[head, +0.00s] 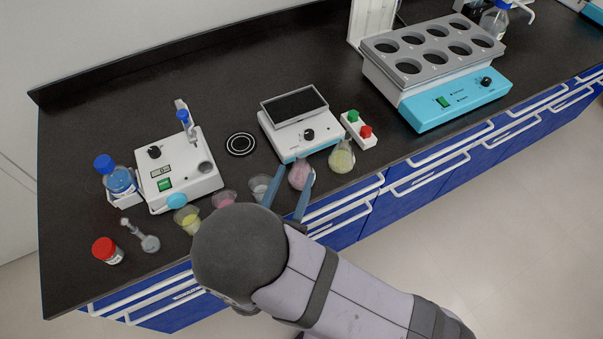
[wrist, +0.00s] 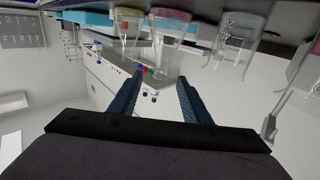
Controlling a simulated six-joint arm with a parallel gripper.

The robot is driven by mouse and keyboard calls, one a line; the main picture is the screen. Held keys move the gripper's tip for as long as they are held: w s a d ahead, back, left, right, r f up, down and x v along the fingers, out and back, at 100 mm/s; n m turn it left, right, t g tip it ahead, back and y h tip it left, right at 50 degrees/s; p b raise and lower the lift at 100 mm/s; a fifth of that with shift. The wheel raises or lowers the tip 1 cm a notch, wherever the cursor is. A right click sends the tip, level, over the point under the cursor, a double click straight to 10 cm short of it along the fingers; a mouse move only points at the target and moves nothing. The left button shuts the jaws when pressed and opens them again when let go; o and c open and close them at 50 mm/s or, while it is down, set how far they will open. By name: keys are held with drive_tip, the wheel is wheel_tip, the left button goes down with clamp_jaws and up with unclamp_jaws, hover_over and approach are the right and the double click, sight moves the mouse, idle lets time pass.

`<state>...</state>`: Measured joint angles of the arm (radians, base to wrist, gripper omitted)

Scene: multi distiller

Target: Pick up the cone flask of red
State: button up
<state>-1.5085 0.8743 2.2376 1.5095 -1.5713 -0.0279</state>
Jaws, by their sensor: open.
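The cone flask of red (head: 298,177), with pinkish-red liquid at its base, stands on the dark bench near the front edge. My gripper (head: 296,172) is open, and in the head view its two blue fingers lie on either side of this flask. In the wrist view, which looks upside down, the flask (wrist: 170,24) appears just beyond and between the fingertips (wrist: 163,76). I cannot tell whether either finger touches it. A cone flask with yellow-green liquid (head: 341,158) stands just to the right; it shows in the wrist view (wrist: 128,22) at the left.
A clear beaker (head: 260,186) stands close on the left, then a pink beaker (head: 222,198) and a yellow one (head: 187,217). A white device with a black plate (head: 293,135) stands behind the flask.

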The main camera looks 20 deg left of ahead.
sight(300, 160)
drive_tip(key=shift+w+r+p, duration=0.15)
drive_tip(key=shift+w+p, duration=0.25)
drive_tip(key=shift+w, duration=0.75)
drive_tip(key=shift+w+a+p, duration=0.1)
drive_tip(key=shift+w+p, duration=1.05)
drive_tip(key=shift+w, duration=0.65)
drive_tip(key=shift+w+f, duration=0.2)
drive_tip(key=shift+w, duration=0.55)
clamp_jaws()
